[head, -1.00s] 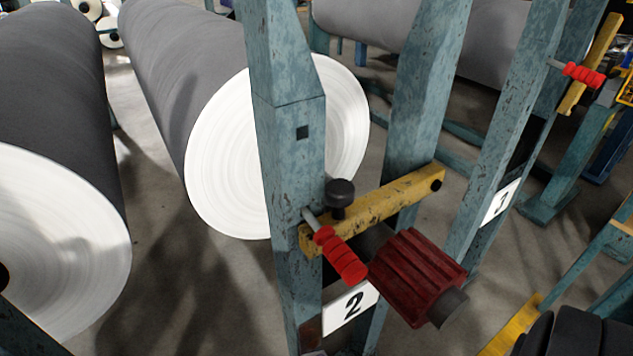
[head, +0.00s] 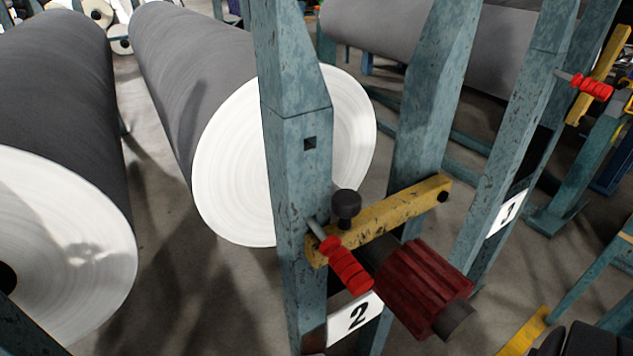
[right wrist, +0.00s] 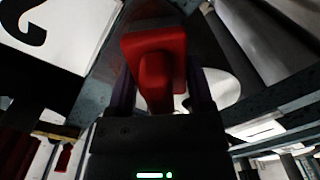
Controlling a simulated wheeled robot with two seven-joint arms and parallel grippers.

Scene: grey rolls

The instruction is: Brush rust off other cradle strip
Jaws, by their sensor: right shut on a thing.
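My right gripper (right wrist: 162,88) shows in the right wrist view, shut on a red block-shaped tool (right wrist: 152,48) with a rounded stem towards me. I cannot tell if it is the brush; bristles are not visible. I cannot pick out a cradle strip for certain. The blue-green stand (head: 298,180) with worn, chipped paint carries a yellow bar (head: 392,216) with a black knob (head: 346,203), a red ribbed grip (head: 346,266) and a dark red ribbed roller (head: 422,288). Neither gripper shows in the head view.
Number plates 2 (head: 357,318) and 3 (head: 507,212) hang on the uprights. Another red grip (head: 590,88) is at upper right. Bare floor (head: 165,270) lies between the rolls.

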